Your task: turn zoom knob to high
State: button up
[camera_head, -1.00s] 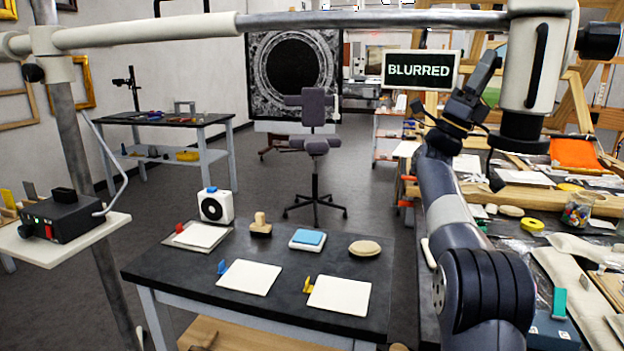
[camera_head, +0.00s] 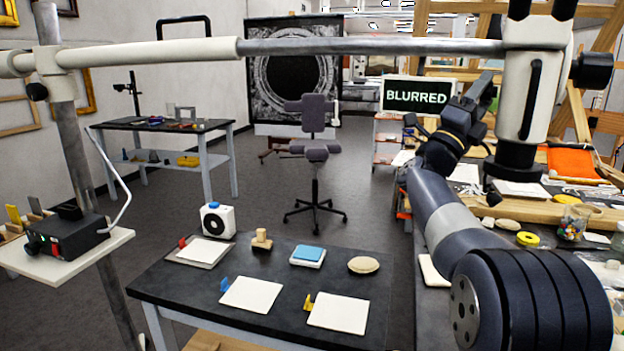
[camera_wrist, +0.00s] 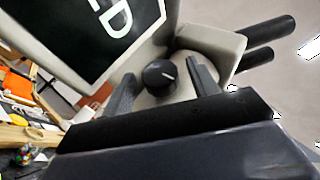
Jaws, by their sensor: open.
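The black round knob (camera_wrist: 159,74) sits on a pale housing in the wrist view. Its white pointer line slants toward the right and slightly up. My gripper (camera_wrist: 163,76) is open, with one finger on each side of the knob in the picture; I cannot tell whether either touches it. The display (camera_head: 417,94) reads "BLURRED"; part of the same sign (camera_wrist: 100,30) shows tilted in the wrist view. In the head view my gripper (camera_head: 484,92) is beside the white microscope head (camera_head: 531,75), and the knob cannot be made out there.
The microscope's horizontal boom (camera_head: 370,47) crosses the view. A dark table (camera_head: 200,285) with white cards and small items stands in front. A cluttered bench (camera_head: 530,215) is at the right, and a chair (camera_head: 315,150) stands behind. A black control box (camera_head: 65,235) is at left.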

jog(key=shift+s+a+r+n+t+y+p, duration=0.15)
jog(key=shift+n+y+p, duration=0.7)
jog(key=shift+p, duration=1.5)
jog(key=shift+w+d+r+n+t+y+p, duration=0.15)
jog(key=shift+n+y+p, duration=0.65)
jog(key=shift+p, duration=1.6)
jog(key=shift+s+a+r+n+y+p, duration=0.15)
jog(key=shift+n+y+p, duration=0.3)
jog(key=shift+y+p, duration=1.3)
jog(key=shift+f+p, duration=0.15)
jog(key=shift+p, duration=1.45)
